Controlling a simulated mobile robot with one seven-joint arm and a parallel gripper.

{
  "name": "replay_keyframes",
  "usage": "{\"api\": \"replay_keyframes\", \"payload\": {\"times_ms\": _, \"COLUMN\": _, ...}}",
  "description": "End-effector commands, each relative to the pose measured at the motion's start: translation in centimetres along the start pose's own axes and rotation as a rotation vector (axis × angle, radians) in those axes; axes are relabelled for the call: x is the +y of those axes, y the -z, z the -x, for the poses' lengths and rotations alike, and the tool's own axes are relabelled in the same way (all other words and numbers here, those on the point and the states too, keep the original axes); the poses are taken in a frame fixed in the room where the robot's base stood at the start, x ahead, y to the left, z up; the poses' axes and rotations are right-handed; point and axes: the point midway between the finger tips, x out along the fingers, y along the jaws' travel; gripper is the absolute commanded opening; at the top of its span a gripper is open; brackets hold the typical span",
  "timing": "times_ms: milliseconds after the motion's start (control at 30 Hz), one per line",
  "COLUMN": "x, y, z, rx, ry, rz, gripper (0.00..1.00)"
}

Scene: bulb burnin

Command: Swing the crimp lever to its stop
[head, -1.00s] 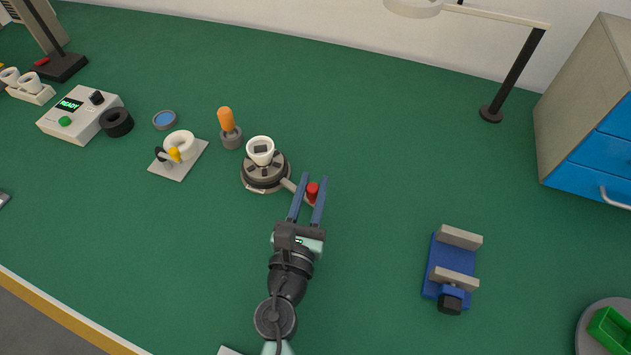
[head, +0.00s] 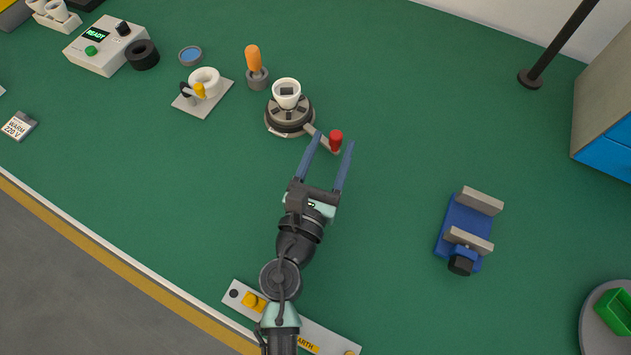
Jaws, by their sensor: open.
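The crimp lever (head: 321,140) is a pale bar with an upright red knob (head: 336,140) at its outer end. It reaches out to the lower right from the round grey crimp fixture (head: 290,117). A white cup-shaped piece (head: 287,92) sits upright on top of the fixture. My gripper (head: 333,142) is open, with its two blue fingers pointing away from me at the lever's end. In the picture the red knob lies between the fingertips. I cannot tell whether either finger touches the knob or the bar.
An orange-handled tool (head: 254,60) stands in a holder behind the fixture. A white ring on a plate (head: 203,98) and a READY box (head: 108,45) are to the left. A blue vise (head: 466,232) stands at the right. An earthing bar (head: 320,335) lies near the front edge.

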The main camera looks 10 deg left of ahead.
Motion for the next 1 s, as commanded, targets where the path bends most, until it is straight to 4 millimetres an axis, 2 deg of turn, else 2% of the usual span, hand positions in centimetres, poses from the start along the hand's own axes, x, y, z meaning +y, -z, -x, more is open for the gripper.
{"api": "replay_keyframes", "payload": {"times_ms": 100, "x": 0.0, "y": 0.3, "z": 2.7, "rx": 0.003, "ry": -0.002, "rz": 0.0, "gripper": 0.59}}
{"api": "replay_keyframes", "payload": {"times_ms": 300, "x": 0.1, "y": 0.3, "z": 6.6, "rx": 0.003, "ry": -0.003, "rz": 0.001, "gripper": 0.59}}
{"api": "replay_keyframes", "payload": {"times_ms": 500, "x": 0.1, "y": 0.2, "z": 9.1, "rx": 0.002, "ry": -0.003, "rz": 0.0, "gripper": 0.59}}
{"api": "replay_keyframes", "payload": {"times_ms": 633, "x": 0.1, "y": 0.1, "z": 9.8, "rx": 0.001, "ry": -0.001, "rz": -0.001, "gripper": 0.59}}
{"api": "replay_keyframes", "payload": {"times_ms": 900, "x": 0.0, "y": 0.0, "z": 9.9, "rx": 0.0, "ry": 0.0, "rz": -0.001, "gripper": 0.59}}
{"api": "replay_keyframes", "payload": {"times_ms": 933, "x": 0.0, "y": 0.0, "z": 9.9, "rx": 0.0, "ry": -0.001, "rz": -0.001, "gripper": 0.58}}
{"api": "replay_keyframes", "payload": {"times_ms": 1000, "x": 0.0, "y": 0.0, "z": 9.8, "rx": 0.001, "ry": 0.001, "rz": -0.007, "gripper": 0.45}}
